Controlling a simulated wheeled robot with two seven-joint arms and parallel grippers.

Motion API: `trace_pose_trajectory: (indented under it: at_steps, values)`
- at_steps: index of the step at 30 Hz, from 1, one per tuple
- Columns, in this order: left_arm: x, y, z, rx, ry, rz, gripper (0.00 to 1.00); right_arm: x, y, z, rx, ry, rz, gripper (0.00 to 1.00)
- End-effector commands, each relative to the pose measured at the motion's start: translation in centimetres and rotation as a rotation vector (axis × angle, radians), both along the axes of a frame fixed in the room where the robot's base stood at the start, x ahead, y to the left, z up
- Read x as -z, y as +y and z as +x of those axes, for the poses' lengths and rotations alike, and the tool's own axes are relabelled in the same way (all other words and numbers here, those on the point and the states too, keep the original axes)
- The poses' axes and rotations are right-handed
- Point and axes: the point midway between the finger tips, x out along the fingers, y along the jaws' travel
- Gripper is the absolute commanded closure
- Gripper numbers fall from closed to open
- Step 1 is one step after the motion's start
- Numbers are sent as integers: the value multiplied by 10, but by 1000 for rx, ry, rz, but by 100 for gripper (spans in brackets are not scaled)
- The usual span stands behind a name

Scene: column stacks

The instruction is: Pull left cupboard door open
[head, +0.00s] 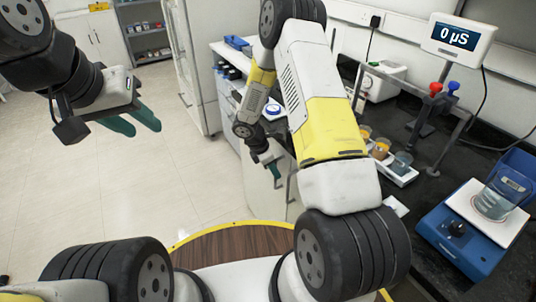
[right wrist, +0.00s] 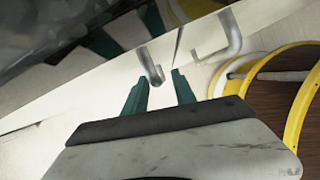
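The white cupboard with its left door (head: 257,188) is under the dark bench in the head view, partly hidden by my right arm. The left door also shows in the right wrist view (right wrist: 95,88), with its grey bar handle (right wrist: 153,68). My right gripper (right wrist: 158,78) is open, its teal fingertips at the left handle. The handle's end shows between the fingertips; contact cannot be told. In the head view my right gripper (head: 268,160) is in front of the cupboard. My left gripper (head: 143,128) is open and empty over the floor, away from the cupboard.
The right door's handle (right wrist: 232,35) is close by, across the door seam. The bench (head: 420,190) carries a blue stirrer (head: 460,240) with a beaker, a display (head: 458,38) and small cups. Pale floor (head: 130,190) at left is clear.

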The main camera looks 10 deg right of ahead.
Motion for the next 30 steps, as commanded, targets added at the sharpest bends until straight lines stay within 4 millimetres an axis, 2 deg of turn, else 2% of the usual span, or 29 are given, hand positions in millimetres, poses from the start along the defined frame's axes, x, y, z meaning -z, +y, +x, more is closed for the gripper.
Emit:
trace_pose_trajectory:
  at_steps: [6,14,19,20,30]
  values:
    - [0,0,0,0,0,0,64,19,-8,1,0,1,0,67]
    - [0,0,0,0,0,0,64,20,-9,1,1,0,0,67]
    - [0,0,0,0,0,0,64,20,-8,1,1,0,0,97]
    - [0,0,0,0,0,0,64,20,-8,1,1,0,0,100]
    - [0,0,0,0,0,0,64,20,-8,2,1,-1,0,100]
